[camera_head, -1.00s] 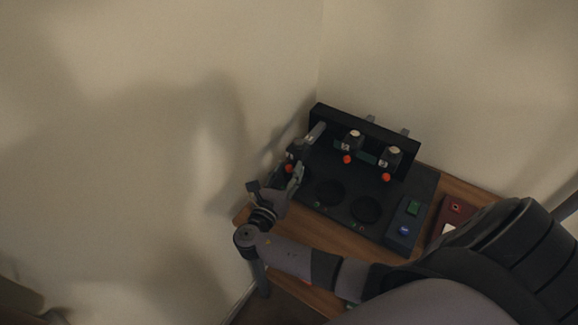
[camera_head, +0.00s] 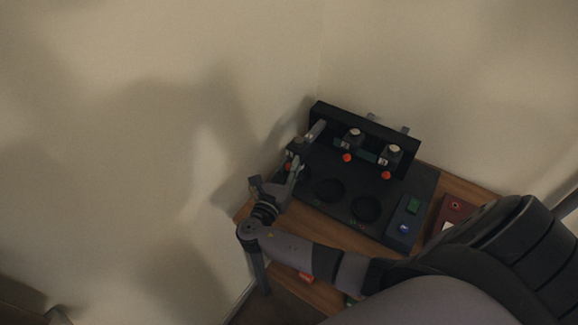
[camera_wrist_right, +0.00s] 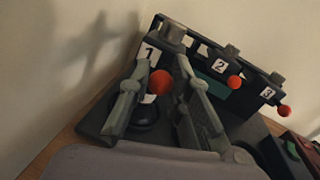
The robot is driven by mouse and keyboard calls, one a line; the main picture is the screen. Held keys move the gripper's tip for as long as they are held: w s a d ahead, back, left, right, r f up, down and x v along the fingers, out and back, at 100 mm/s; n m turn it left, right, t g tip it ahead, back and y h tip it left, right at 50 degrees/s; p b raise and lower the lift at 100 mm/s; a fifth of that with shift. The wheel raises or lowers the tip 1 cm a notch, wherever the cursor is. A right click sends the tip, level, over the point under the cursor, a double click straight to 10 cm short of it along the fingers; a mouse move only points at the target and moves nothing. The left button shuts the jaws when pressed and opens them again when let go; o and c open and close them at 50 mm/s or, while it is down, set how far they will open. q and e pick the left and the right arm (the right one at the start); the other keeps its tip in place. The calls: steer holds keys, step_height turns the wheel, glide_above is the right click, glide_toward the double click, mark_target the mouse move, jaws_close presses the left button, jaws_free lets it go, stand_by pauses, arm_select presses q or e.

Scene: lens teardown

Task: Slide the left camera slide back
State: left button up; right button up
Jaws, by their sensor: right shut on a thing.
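The left camera slide, marked 1 (camera_wrist_right: 151,52), is at the left end of the black station (camera_head: 330,165), with an orange ball knob (camera_wrist_right: 160,82) on its front. It is small and partly covered in the head view (camera_head: 298,146). My right gripper (camera_head: 291,168) reaches it from the front. In the right wrist view its two fingers (camera_wrist_right: 163,72) stand on either side of the knob and are shut on it. My left gripper is not in view. The exact contact of the fingertips is hard to see.
Slides marked 2 (camera_head: 352,139) and 3 (camera_head: 390,154) stand to the right with orange knobs. Two dark round recesses lie before them. A green and blue button box (camera_head: 405,222) and a red box (camera_head: 456,210) are further right. Walls close in behind and left.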

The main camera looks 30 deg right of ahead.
mark_target(312, 140)
jaws_close()
steer(key=shift+w+d, duration=0.15)
steer(key=shift+d, duration=0.25)
steer(key=x, duration=0.3)
steer(key=s+x, duration=0.1)
steer(key=x, duration=0.3)
steer(key=d+x, duration=0.1)
steer(key=x, duration=0.3)
steer(key=shift+s+d+r, duration=0.1)
steer(key=shift+s+r, duration=0.05)
steer(key=shift+s, duration=0.2)
steer(key=o, duration=0.5)
jaws_free()
steer(key=o, duration=0.4)
steer(key=shift+d, duration=0.15)
